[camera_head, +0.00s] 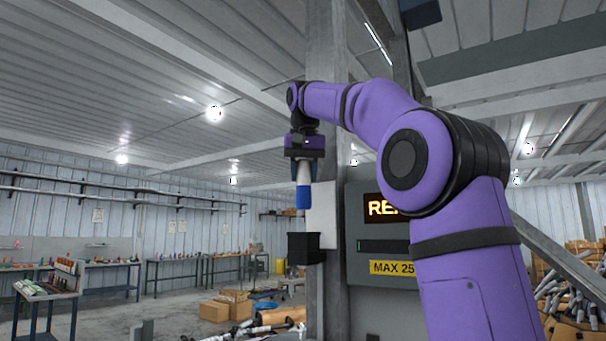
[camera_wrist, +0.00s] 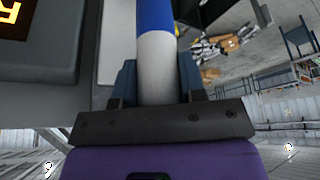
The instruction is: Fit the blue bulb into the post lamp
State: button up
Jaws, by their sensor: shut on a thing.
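The blue bulb (camera_head: 303,199), a white cylinder with a blue lower section, hangs upright from my gripper (camera_head: 304,170) in the head view. My gripper points down and is shut around its white upper part. In the wrist view the white part of the bulb (camera_wrist: 157,62) sits between the fingers of my gripper (camera_wrist: 158,85), with the blue section running off the top edge. A black box-shaped fitting (camera_head: 304,249), apparently the post lamp, is fixed to the grey post below the bulb. A small gap shows between them. The inside of the fitting is hidden.
A pale plate (camera_head: 321,214) stands behind the fitting on the grey post (camera_head: 328,125). A grey panel with a lit sign (camera_head: 385,208) is just to the right. Workbenches (camera_head: 208,268) and cardboard boxes (camera_head: 229,304) are farther back, with open floor between.

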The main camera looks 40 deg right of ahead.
aim_at(304, 202)
jog(key=shift+s+f, duration=0.1)
jog(key=shift+f, duration=3.6)
jog(key=o, duration=1)
jog(key=v, duration=1)
jog(key=shift+a+r, duration=0.1)
jog(key=shift+r, duration=0.25)
